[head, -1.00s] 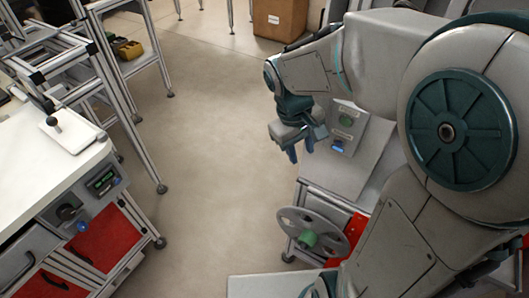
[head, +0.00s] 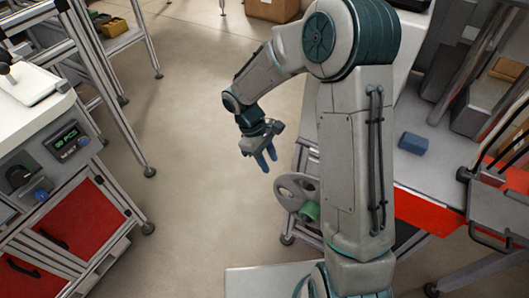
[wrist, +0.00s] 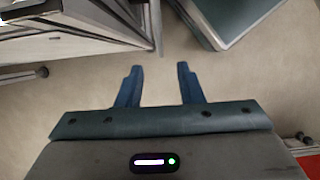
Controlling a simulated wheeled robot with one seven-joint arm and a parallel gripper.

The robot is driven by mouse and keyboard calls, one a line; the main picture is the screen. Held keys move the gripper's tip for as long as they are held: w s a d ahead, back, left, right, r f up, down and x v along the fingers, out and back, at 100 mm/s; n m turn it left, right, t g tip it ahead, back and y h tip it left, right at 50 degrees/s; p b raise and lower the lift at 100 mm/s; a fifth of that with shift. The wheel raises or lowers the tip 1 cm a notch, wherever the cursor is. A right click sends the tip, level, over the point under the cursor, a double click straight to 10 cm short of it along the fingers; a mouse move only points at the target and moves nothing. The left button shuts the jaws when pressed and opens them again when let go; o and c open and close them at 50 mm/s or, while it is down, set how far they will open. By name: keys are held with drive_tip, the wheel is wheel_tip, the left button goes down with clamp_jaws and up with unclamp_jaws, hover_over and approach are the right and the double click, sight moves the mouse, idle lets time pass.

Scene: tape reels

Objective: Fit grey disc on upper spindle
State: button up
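A grey spoked wheel-shaped disc (head: 288,183) with a green hub (head: 309,212) stands upright at the side of the bench, partly hidden behind my arm. I cannot tell whether it is the task's grey disc or what it is mounted on. I cannot make out the upper spindle in either view. My gripper (head: 266,161) hangs over the open floor, above and left of the disc and apart from it. In the wrist view my gripper (wrist: 159,76) has its two blue fingers spread, with only floor between them.
The right bench (head: 429,176) carries a blue block (head: 413,143). At left is a white-topped bench (head: 27,92) with red drawers (head: 72,210). A pale flat surface (head: 262,282) lies at the bottom. The floor between is clear. A cardboard box (head: 272,10) is far back.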

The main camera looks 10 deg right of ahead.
sight(278, 187)
drive_tip(key=b+x, duration=0.2)
drive_tip(key=x, duration=0.8)
drive_tip(key=shift+f, duration=0.1)
clamp_jaws()
